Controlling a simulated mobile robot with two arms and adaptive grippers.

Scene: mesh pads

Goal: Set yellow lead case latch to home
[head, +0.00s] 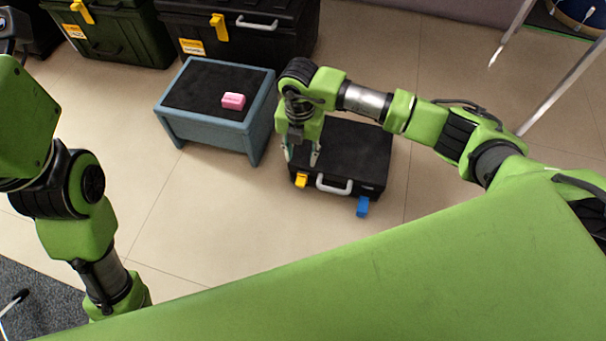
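A black case (354,155) lies flat on the floor with a white handle (334,188) on its front face. A yellow latch (301,180) sits at the left of that face and a blue latch (363,206) at the right, sticking out lower. My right gripper (301,160) points down over the left front part of the case, just above and behind the yellow latch. Its fingers look spread apart with nothing between them. Whether a finger touches the case is unclear. My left arm comes in at the left; its gripper is out of view.
A blue-grey stool (213,134) with a dark top stands left of the case, holding a pink block (233,100). Larger cases, one green (115,35) and one black (245,45), stand behind. Metal legs (565,85) rise at right. The floor in front is clear.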

